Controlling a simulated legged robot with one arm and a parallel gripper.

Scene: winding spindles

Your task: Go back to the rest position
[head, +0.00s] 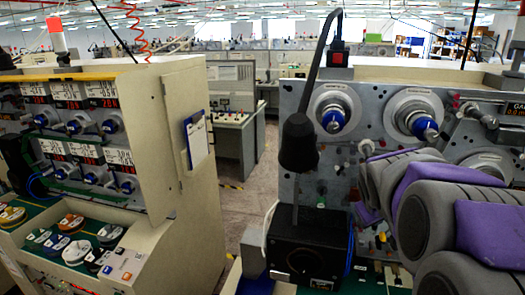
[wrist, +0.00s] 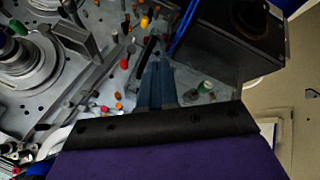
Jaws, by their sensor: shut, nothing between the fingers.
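My gripper (wrist: 156,84) shows in the wrist view as two blue-grey fingers lying side by side, shut and empty. Its fingertips point at the grey machine panel (wrist: 85,50) with its coloured knobs. I cannot tell whether the tips touch anything. In the head view my grey and purple arm covers the lower right, in front of the right machine, and my fingers cannot be made out there.
The right machine's panel (head: 291,95) carries spindles with blue hubs (head: 333,121). A black lamp (head: 298,145) stands above a black box (head: 308,248). The left machine (head: 150,120) has a display panel and spools. An open aisle (head: 240,195) lies between the machines.

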